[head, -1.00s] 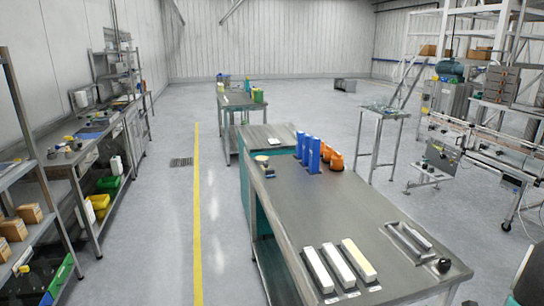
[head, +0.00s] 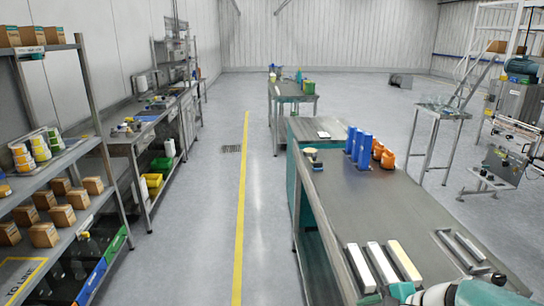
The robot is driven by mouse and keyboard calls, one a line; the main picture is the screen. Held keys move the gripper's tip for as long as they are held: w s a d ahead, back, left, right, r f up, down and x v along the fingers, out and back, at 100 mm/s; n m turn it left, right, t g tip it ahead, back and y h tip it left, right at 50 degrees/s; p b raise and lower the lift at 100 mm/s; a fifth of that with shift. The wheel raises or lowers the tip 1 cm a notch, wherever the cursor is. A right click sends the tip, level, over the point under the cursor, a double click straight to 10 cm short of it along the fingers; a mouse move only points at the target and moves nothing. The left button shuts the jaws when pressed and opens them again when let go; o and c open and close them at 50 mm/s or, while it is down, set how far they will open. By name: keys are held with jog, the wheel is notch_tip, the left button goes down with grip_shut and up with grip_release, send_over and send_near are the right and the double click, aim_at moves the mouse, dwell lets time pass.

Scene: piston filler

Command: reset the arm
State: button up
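Part of my own arm (head: 470,292), white and teal, shows at the bottom right edge of the head view, over the near end of the long steel table (head: 370,205). My gripper's fingertips cannot be made out in this view. I see nothing held.
A shelf with cardboard boxes (head: 45,235) stands at left. The aisle floor along the yellow line (head: 241,200) is clear.

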jog(key=s+a+r+n+h, duration=0.5)
jog(key=s+a+r+n, duration=0.1)
jog(key=n, duration=0.9)
jog(key=shift+s+a+r+h, duration=0.15)
jog(key=shift+s+r+h, duration=0.2)
jog(key=shift+r, duration=0.5)
